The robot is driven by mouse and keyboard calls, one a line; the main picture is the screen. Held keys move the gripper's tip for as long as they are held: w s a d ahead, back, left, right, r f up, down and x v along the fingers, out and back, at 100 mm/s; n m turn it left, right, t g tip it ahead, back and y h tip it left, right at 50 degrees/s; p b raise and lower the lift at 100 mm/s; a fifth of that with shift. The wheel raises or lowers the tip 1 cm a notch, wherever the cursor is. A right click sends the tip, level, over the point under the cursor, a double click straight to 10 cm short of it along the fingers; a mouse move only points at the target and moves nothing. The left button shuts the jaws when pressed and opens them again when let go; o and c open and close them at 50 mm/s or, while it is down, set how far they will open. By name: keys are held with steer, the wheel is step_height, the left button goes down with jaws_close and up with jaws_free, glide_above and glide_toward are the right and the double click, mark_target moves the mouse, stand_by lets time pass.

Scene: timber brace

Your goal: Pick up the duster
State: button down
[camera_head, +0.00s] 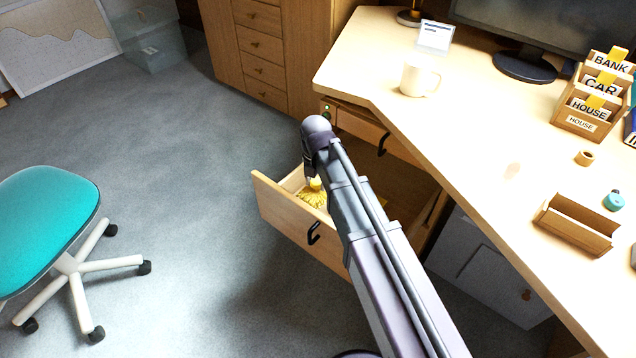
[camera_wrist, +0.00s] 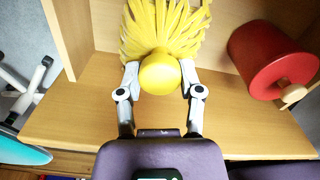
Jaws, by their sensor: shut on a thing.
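The duster (camera_wrist: 160,30) has yellow strands and a rounded yellow knob (camera_wrist: 160,74). It is inside the open wooden drawer (camera_head: 290,225) under the desk. My gripper (camera_wrist: 160,77) has its two fingers on either side of the knob and is shut on it. In the head view the duster (camera_head: 313,194) shows partly, below my gripper (camera_head: 314,180), with my arm hiding part of the drawer. I cannot tell whether the strands touch the drawer floor.
A red cylinder with a wooden peg (camera_wrist: 272,62) lies to the right of the duster in the drawer. The drawer front has a black handle (camera_head: 313,233). The desk (camera_head: 470,130) overhangs on the right. A teal chair (camera_head: 50,215) stands left, with clear floor between.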

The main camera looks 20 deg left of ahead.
steer(key=shift+r, duration=0.1)
stand_by(0.5)
steer(key=c, duration=0.8)
jaws_free()
steer(key=c, duration=0.5)
steer(key=shift+o, duration=0.2)
step_height(320, 180, up, 53)
steer(key=p, duration=5.3)
steer(key=shift+w, duration=0.15)
